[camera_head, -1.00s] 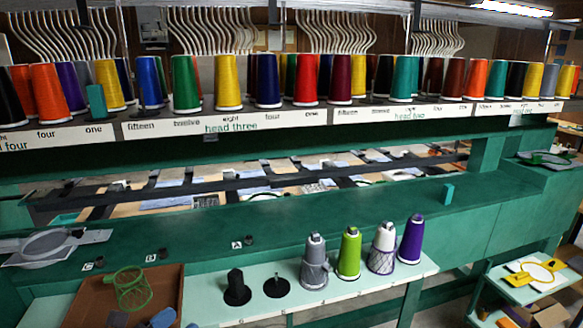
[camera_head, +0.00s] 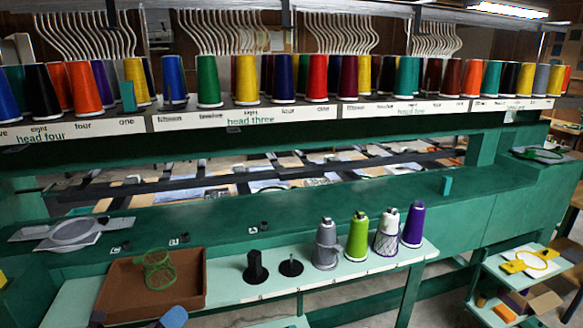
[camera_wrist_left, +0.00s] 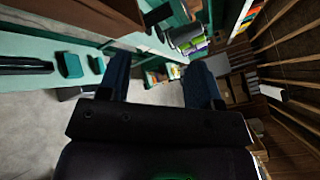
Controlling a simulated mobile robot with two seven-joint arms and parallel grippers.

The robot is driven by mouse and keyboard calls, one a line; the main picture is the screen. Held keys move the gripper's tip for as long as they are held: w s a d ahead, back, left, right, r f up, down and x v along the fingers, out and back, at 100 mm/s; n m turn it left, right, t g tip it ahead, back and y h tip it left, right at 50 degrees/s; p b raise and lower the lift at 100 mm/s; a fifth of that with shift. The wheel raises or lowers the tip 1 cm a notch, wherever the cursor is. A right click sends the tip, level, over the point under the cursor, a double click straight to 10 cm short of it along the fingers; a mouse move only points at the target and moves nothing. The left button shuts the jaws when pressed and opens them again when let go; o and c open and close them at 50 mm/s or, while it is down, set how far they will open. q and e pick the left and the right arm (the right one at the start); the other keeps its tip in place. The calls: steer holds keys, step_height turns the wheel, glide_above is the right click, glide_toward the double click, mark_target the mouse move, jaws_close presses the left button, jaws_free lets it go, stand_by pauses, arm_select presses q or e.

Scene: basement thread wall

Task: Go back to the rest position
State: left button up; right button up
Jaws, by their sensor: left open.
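My left gripper (camera_head: 150,321) shows only at the bottom edge of the head view, its blue fingertip just in front of the brown tray (camera_head: 196,302). In the left wrist view both dark blue fingers of my left gripper (camera_wrist_left: 160,80) are spread wide. Nothing is between them but a distant view of the floor and shelves. My right gripper is in neither view.
The tray holds a green mesh cup (camera_head: 158,272). Right of it on the pale green shelf stand a black holder (camera_head: 255,268), grey (camera_head: 326,246), lime (camera_head: 357,240), netted white (camera_head: 387,236) and purple (camera_head: 413,226) cones. Several cones line the rack above.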

arm_select(q)
steer(key=s+a+f+n+g+y, duration=0.2)
steer(key=s+f+n, duration=0.7)
steer(key=n, duration=0.5)
steer(key=s+a+f+n+g+y, duration=0.1)
steer(key=s+f+n+g+y, duration=0.1)
steer(key=s+f+n+y, duration=0.3)
steer(key=s+f+n, duration=0.4)
steer(key=n, duration=0.6)
steer(key=shift+a+f+n, duration=0.3)
steer(key=shift+a+f, duration=0.1)
